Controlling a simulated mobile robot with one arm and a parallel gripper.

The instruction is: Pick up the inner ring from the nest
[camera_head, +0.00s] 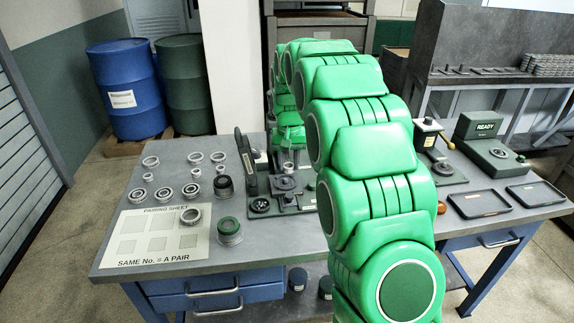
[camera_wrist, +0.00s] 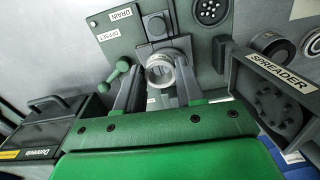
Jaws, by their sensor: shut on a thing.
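The inner ring (camera_wrist: 160,72) is a small bright metal ring between the fingertips of my gripper (camera_wrist: 160,82) in the wrist view. The fingers are shut on it from both sides. In the head view the ring (camera_head: 288,167) shows small below my green arm, over the fixture (camera_head: 286,184). I cannot tell whether the ring still touches the nest.
A block marked SPREADER (camera_wrist: 270,90) stands right of my gripper in the wrist view. A green lever with a ball knob (camera_wrist: 122,76) is close on the left. In the head view, several rings and a pairing sheet (camera_head: 128,250) lie left; trays (camera_head: 478,204) lie right.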

